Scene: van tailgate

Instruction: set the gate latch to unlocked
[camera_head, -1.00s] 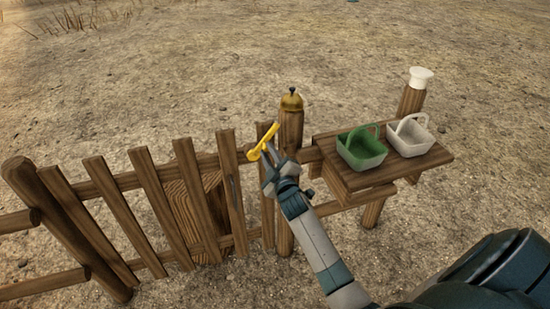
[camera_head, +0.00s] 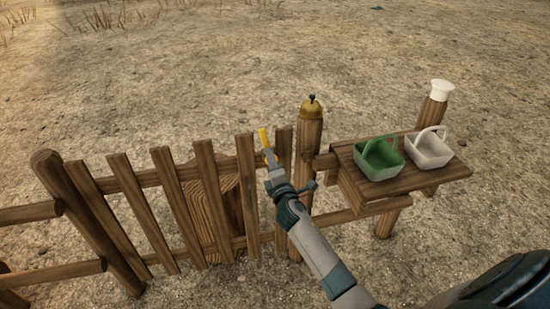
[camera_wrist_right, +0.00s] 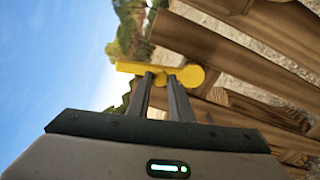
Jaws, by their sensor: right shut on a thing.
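The yellow gate latch (camera_head: 264,138) is at the top of the wooden gate (camera_head: 205,193), near the post with the brass bell. In the head view its visible part stands almost upright. My right gripper (camera_head: 270,156) is shut on the latch and hides its lower part. In the right wrist view the latch (camera_wrist_right: 190,77) shows a round disc at the right and a flat arm reaching left, with the right gripper's fingers (camera_wrist_right: 161,78) at its middle. My left gripper is in neither view.
A brass bell (camera_head: 311,107) tops the gate post (camera_head: 308,140). At the right a wooden shelf (camera_head: 400,186) bears a green basket (camera_head: 378,160) and a white basket (camera_head: 429,150). A white-capped post (camera_head: 434,110) stands behind it. Bare ground lies beyond the fence.

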